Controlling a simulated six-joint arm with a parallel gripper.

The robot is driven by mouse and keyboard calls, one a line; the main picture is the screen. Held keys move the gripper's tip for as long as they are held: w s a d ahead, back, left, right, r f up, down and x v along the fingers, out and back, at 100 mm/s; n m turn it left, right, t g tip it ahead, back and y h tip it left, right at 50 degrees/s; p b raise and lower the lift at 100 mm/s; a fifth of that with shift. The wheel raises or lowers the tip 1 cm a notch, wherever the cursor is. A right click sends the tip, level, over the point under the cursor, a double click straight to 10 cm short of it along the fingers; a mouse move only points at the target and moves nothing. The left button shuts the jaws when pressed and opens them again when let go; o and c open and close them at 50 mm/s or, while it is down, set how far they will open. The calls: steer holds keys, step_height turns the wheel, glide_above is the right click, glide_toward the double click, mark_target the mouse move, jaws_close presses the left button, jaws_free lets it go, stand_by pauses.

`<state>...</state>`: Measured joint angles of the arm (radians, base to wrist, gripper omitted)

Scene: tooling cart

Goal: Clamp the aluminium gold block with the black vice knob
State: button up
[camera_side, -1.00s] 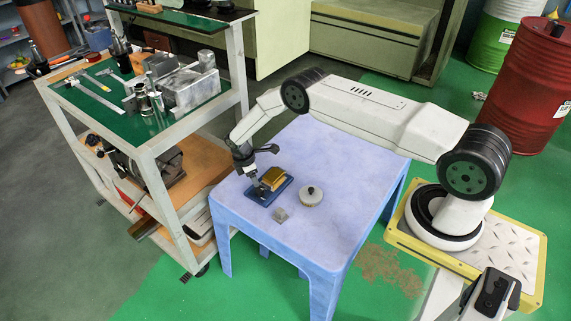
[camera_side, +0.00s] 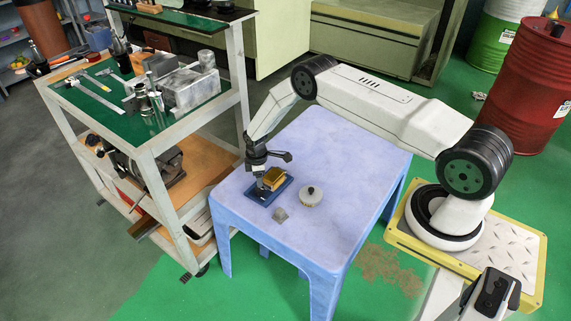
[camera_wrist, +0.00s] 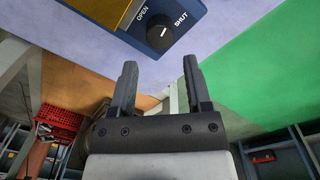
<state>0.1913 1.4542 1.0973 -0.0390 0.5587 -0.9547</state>
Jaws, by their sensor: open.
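The gold block (camera_side: 275,177) sits on the blue vice (camera_side: 283,190) on the table. In the wrist view, part of the gold block (camera_wrist: 92,10) shows at the top, beside the blue vice body (camera_wrist: 190,14). The black vice knob (camera_wrist: 159,38) is on the vice face between the printed words OPEN and SHUT, with a short white mark. My gripper (camera_wrist: 159,64) is open and empty, its two fingertips just short of the knob and on either side of it. In the side view my gripper (camera_side: 262,186) is at the vice's left side and hides the knob.
A round pale lidded piece (camera_side: 311,197) with a black top and a small grey block (camera_side: 280,214) stand near the vice on the blue table (camera_side: 340,150). The tooling cart (camera_side: 150,150) is close on the left. The table's right part is clear.

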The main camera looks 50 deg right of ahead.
mark_target(260, 191)
steer(key=shift+d+f, duration=0.1)
steer(key=shift+f, duration=2.8)
steer(key=shift+c, duration=0.2)
jaws_close()
steer(key=shift+w, duration=0.1)
steer(key=shift+m, duration=1.5)
steer(key=shift+o, duration=0.2)
jaws_free()
